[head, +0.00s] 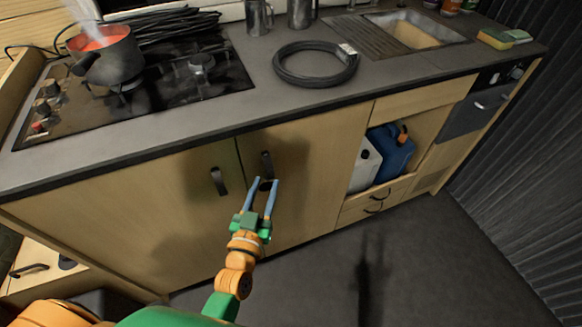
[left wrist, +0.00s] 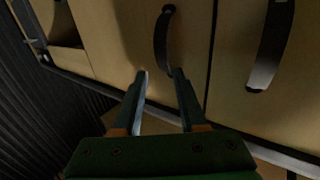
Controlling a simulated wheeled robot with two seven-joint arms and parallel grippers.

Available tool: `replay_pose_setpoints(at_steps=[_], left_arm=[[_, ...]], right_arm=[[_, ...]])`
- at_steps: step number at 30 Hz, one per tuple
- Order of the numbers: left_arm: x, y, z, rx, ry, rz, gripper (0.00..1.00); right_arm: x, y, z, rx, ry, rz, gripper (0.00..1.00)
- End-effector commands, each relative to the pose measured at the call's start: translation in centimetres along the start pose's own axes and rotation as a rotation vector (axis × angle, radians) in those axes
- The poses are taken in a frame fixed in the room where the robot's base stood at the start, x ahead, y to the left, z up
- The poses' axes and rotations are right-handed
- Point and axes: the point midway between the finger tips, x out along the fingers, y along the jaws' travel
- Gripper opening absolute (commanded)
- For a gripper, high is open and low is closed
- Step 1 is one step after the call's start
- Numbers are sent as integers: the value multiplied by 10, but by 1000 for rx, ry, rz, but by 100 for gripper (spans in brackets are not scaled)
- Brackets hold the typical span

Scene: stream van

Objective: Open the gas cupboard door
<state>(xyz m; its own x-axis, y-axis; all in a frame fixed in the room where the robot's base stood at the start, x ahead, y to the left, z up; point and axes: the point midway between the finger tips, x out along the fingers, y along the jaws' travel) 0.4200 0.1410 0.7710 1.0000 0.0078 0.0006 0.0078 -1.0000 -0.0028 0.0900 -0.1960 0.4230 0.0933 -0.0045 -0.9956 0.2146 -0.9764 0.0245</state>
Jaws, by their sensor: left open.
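Two pale wooden cupboard doors stand shut side by side under the counter, the left door (head: 130,225) and the right door (head: 315,170). Nothing visible marks which is the gas cupboard. The left door has a dark upright handle (head: 220,181). The right door's dark handle (head: 267,162) is near the seam. My left gripper (head: 263,182) is open, its blue-grey fingers pointing at the right door's handle. In the left wrist view, that handle (left wrist: 163,38) stands just beyond the gap between the fingertips (left wrist: 160,73). The other handle (left wrist: 270,50) is to the right. No grip shows.
A steaming pot (head: 107,55) stands on the hob (head: 200,75). A coiled black hose (head: 316,64) lies on the counter (head: 262,105). A blue canister (head: 390,153) and a white one (head: 362,165) sit in an open bay. The floor (head: 400,260) in front is clear.

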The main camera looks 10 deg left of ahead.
Motion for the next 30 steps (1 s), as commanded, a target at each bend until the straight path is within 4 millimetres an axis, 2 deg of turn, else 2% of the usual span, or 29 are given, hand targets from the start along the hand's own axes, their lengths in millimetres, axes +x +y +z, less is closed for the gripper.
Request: replay_pose_setpoints(at_steps=[3,7,16,18,21,30], left_arm=[[26,1,-1,-1,2,1,41],[45,1,0,-1,-1,1,41],[51,1,0,-1,-5,2,41],[51,1,0,-1,-5,3,22],[50,1,0,-1,-5,3,0],[50,1,0,0,-5,4,0]], right_arm=[[0,-6,4,2,-7,-9,50],[2,-12,4,5,-7,-19,50],[2,-11,2,4,-5,-17,50],[2,-10,2,4,-5,-16,50],[2,-9,2,3,-5,-14,50],[2,-6,2,2,-4,-10,50]])
